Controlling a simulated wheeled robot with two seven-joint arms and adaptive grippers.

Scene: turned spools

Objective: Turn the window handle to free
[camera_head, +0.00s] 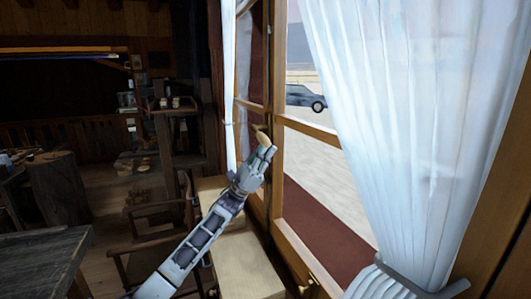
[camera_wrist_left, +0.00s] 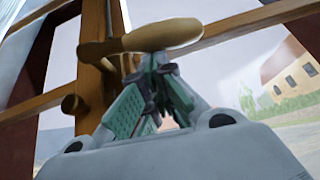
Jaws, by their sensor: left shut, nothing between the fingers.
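The window handle (camera_wrist_left: 165,37) is a tan, rounded lever on the wooden window frame. In the left wrist view it lies roughly level across the frame post, just past my fingertips. In the head view the handle (camera_head: 262,138) shows as a small tan shape right above my left gripper (camera_head: 262,156). In the left wrist view my left gripper (camera_wrist_left: 160,80) is shut and empty, its tips close under the handle. I cannot tell whether they touch it. My right gripper is not in view.
White curtains hang on both sides; the right curtain (camera_head: 410,130) is large and tied back. A wooden sill or box top (camera_head: 245,265) lies below the window. A chair (camera_head: 150,245) and a dark table (camera_head: 40,255) stand at the left.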

